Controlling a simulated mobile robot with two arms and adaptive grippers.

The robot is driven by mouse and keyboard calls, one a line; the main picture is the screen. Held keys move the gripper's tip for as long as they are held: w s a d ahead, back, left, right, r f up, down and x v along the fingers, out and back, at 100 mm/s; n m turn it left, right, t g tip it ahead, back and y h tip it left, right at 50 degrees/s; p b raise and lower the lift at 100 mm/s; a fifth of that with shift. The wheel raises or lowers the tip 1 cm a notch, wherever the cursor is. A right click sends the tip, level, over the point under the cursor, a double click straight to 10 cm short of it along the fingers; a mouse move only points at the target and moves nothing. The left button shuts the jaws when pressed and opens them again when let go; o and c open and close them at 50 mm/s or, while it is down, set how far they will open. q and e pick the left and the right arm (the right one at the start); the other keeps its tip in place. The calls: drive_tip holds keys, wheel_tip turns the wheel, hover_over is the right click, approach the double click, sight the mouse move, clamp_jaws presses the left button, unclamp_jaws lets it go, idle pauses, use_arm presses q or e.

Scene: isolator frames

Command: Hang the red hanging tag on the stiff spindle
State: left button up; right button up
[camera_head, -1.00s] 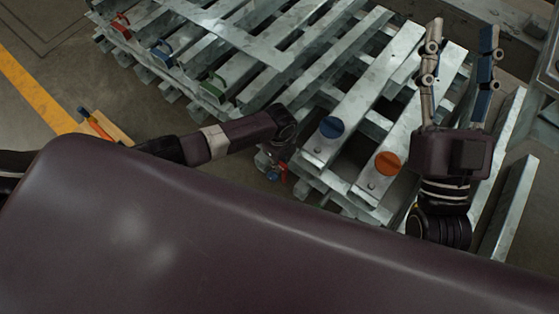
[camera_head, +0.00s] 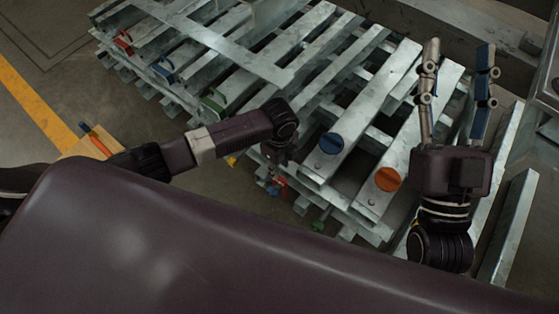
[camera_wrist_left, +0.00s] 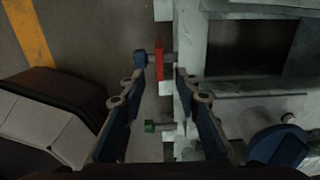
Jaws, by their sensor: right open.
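In the left wrist view a red tag (camera_wrist_left: 159,60) sits around a grey spindle with a blue end (camera_wrist_left: 140,58) that sticks out from the side of the metal frame. It looks like the red hanging tag. In the head view the red tag (camera_head: 280,183) shows small and partly hidden below my left wrist. My left gripper (camera_wrist_left: 160,78) is open, its fingers apart on either side of the tag with a visible gap. Another spindle with a green end (camera_wrist_left: 150,126) shows nearer the wrist. My right gripper (camera_head: 459,60) is open and empty above the frame's right side.
A stack of galvanised frames (camera_head: 365,120) fills the middle. It carries a blue disc (camera_head: 331,143) and an orange disc (camera_head: 387,179). Red (camera_head: 122,42), blue (camera_head: 163,70) and green (camera_head: 213,100) handles line its left edge. Floor at the left is mostly free.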

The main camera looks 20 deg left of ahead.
use_arm(q)
drive_tip(key=shift+r, duration=1.85)
